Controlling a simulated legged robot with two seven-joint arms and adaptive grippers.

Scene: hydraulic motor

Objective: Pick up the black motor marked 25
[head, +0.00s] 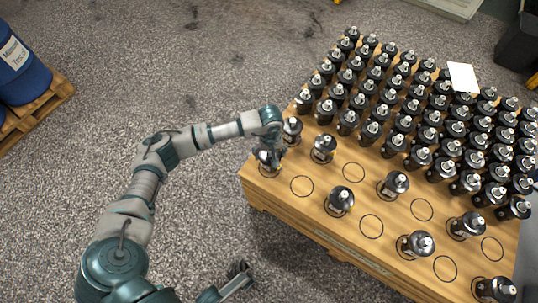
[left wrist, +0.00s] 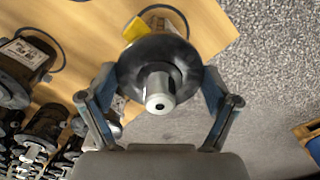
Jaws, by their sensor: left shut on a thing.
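My left gripper (head: 270,146) reaches down over the table's near-left corner, shut on a motor (head: 267,159) with a silvery top. In the left wrist view the two fingers (left wrist: 160,95) press on opposite sides of this motor (left wrist: 158,60), its round dark flange and metal shaft facing the camera. A yellow patch shows beside its body. A drawn circle shows around its base in the head view; I cannot tell whether it is raised. No number 25 is legible. My right gripper (head: 240,276) is at the bottom, apart from the table; its opening is unclear.
The wooden table (head: 302,202) carries spaced motors in drawn circles at the front, some circles empty, and dense rows of dark motors (head: 400,120) behind. A white sheet (head: 462,77) lies at the back. Blue barrels (head: 22,70) stand on a pallet at left.

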